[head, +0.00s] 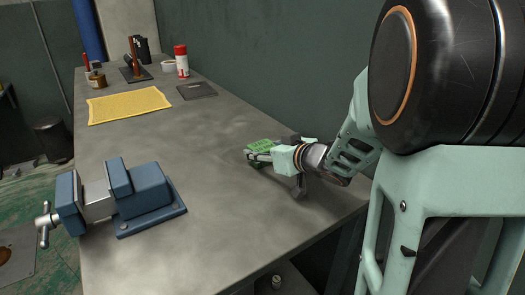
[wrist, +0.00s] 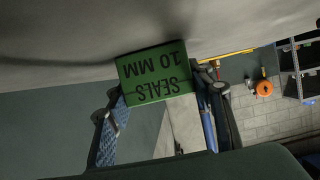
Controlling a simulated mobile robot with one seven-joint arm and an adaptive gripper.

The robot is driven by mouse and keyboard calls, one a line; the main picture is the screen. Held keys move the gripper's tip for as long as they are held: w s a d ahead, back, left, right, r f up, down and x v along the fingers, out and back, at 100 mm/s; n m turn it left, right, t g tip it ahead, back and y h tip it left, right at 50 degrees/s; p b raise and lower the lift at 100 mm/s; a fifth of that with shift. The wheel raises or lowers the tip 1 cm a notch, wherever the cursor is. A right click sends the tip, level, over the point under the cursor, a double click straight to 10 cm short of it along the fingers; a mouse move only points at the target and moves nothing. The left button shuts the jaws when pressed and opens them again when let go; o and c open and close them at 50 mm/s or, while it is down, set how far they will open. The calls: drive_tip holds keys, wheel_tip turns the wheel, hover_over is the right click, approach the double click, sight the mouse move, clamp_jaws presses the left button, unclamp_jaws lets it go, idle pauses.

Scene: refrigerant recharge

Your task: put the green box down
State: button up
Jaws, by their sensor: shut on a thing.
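The green box (wrist: 155,75), printed "SEALS 10 MM", is between the two fingers of my gripper (wrist: 162,105) in the wrist view; its lettering is upside down there. In the head view the green box (head: 262,146) shows at the tip of my gripper (head: 258,154), low over the right part of the grey workbench (head: 190,200). The gripper is shut on the box. The fingers hide part of it in the head view. I cannot tell whether its underside touches the bench top.
A blue vise (head: 138,195) stands at the near left of the bench. A yellow cloth (head: 128,105), a dark flat plate (head: 196,91) and a red-and-white can (head: 181,62) are farther back. The dark green wall (head: 290,70) runs along the right side. The bench middle is clear.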

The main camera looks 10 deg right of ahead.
drive_tip(key=o, duration=1.2)
drive_tip(key=shift+f, duration=0.1)
drive_tip(key=shift+c, duration=0.2)
drive_tip(key=shift+s+d+r, duration=0.1)
drive_tip(key=shift+s+r, duration=0.05)
drive_tip(key=shift+r, duration=0.2)
drive_tip(key=p+v, duration=0.4)
drive_tip(key=v, duration=0.6)
drive_tip(key=shift+s+d+r, duration=0.15)
drive_tip(key=shift+s+d, duration=0.05)
drive_tip(key=shift+s, duration=0.05)
drive_tip(key=shift+s+d, duration=0.1)
drive_tip(key=shift+s, duration=0.35)
